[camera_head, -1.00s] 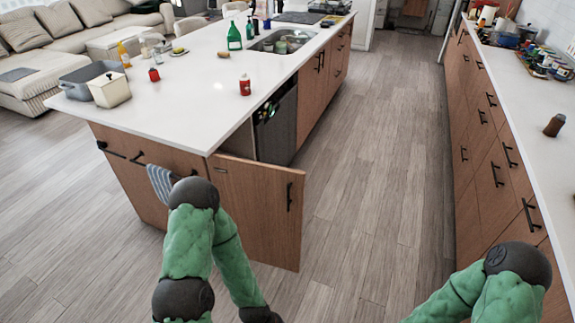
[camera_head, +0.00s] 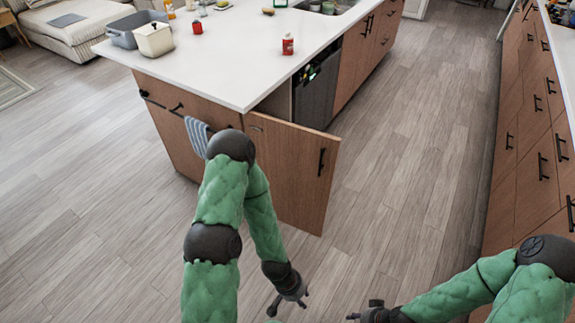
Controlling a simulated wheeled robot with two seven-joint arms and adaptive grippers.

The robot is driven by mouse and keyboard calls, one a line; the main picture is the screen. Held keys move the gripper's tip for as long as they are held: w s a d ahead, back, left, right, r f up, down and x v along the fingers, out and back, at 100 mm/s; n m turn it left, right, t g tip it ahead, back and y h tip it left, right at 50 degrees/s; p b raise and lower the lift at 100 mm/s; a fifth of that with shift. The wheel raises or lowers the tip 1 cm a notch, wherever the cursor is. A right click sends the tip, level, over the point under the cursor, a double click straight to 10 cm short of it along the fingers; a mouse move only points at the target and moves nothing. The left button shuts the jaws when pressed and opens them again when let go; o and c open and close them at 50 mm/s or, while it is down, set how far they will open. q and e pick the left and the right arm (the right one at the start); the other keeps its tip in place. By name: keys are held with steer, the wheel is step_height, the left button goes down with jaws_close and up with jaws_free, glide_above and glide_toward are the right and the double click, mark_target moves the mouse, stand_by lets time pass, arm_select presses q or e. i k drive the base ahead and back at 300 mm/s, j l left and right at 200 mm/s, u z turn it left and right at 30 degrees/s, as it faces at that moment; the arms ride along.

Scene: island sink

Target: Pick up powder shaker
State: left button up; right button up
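A small red container with a pale label (camera_head: 288,44) stands upright on the white island top near its right edge; it may be the powder shaker, but its label is too small to read. A second, smaller red item (camera_head: 197,27) stands further left. My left gripper (camera_head: 289,303) hangs low over the floor in front of the island, fingers apart, with nothing seen between them. My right gripper (camera_head: 362,314) is at the bottom edge, partly cut off, and its finger opening is unclear. Both are well away from the red containers.
The island (camera_head: 240,75) has a cabinet door (camera_head: 293,172) standing out at its near corner and a striped towel (camera_head: 197,135) hanging. Drawers (camera_head: 535,140) line the right. The floor between is clear.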

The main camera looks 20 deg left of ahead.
mark_target(288, 45)
steer(key=i+l+z, duration=0.2)
steer(key=i, duration=0.35)
steer(key=i+l, duration=0.1)
steer(key=i, duration=0.35)
steer(key=i+l, duration=0.15)
steer(key=i, duration=0.25)
steer(key=i+l+u, duration=0.1)
steer(key=i, duration=0.35)
steer(key=i+l, duration=0.15)
steer(key=i, duration=0.3)
